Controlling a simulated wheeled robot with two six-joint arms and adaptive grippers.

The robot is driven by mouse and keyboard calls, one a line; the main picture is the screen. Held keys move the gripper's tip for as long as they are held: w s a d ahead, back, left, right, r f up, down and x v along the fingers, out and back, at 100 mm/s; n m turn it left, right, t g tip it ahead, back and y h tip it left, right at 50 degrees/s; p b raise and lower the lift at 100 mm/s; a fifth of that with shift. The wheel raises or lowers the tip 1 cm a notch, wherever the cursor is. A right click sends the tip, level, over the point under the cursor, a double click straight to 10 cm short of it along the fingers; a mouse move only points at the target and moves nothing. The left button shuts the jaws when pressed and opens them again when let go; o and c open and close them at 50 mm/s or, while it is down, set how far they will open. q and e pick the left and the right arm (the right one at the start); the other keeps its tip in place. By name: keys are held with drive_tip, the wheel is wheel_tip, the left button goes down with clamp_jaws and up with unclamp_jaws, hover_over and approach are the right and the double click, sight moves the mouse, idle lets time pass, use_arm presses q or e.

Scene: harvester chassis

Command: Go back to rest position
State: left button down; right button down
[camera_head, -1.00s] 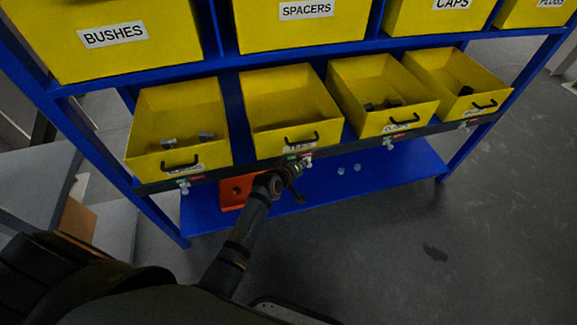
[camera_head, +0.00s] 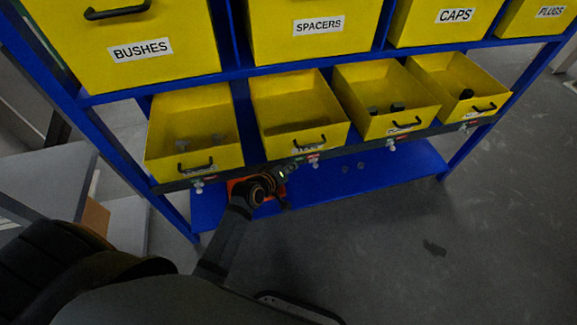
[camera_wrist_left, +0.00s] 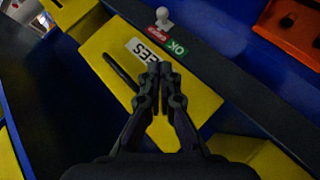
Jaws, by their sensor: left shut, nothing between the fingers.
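My left gripper (camera_head: 280,178) is in front of the lower drawer row, just below the second yellow drawer (camera_head: 300,115). In the left wrist view the gripper (camera_wrist_left: 158,72) is shut and empty, its fingertips over a yellow drawer front with a black handle (camera_wrist_left: 122,72) and a label partly hidden by the fingers. Whether the fingers touch that drawer I cannot tell. My right gripper does not show in either view.
The blue rack (camera_head: 400,170) holds yellow bins marked BUSHES, SPACERS, CAPS and PLUGS above several open drawers. An orange part (camera_head: 264,210) lies on the bottom shelf, partly behind my left arm. Open grey floor (camera_head: 480,240) is at the right.

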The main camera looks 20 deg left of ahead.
use_arm(q)
drive_tip(key=shift+s+a+r, duration=0.1)
drive_tip(key=shift+s+r, duration=0.2)
drive_tip(key=shift+s, duration=0.2)
drive_tip(key=s+a+f+m+g+y, duration=0.1)
drive_tip(key=s+a+f+g, duration=0.15)
drive_tip(key=f, duration=0.55)
drive_tip(key=s+a+f+m+g+y, duration=0.1)
drive_tip(key=s+f, duration=0.3)
drive_tip(key=f, duration=0.5)
drive_tip(key=s+a+f+m+g+y, duration=0.1)
drive_tip(key=s+a+f+m+g, duration=0.1)
drive_tip(key=s+f, duration=0.75)
drive_tip(key=s+a+f+m+g, duration=0.2)
drive_tip(key=s+a+f, duration=0.1)
drive_tip(key=s+f, duration=0.65)
drive_tip(key=s+a+f+m+g+y, duration=0.1)
drive_tip(key=s+a+f+g, duration=0.1)
drive_tip(key=s, duration=0.6)
drive_tip(key=s+a+f+m+g, duration=0.1)
drive_tip(key=s+f, duration=0.2)
drive_tip(key=s, duration=0.6)
wheel_tip(320, 180, up, 14)
drive_tip(key=p, duration=1.3)
drive_tip(key=shift+w+f, duration=0.2)
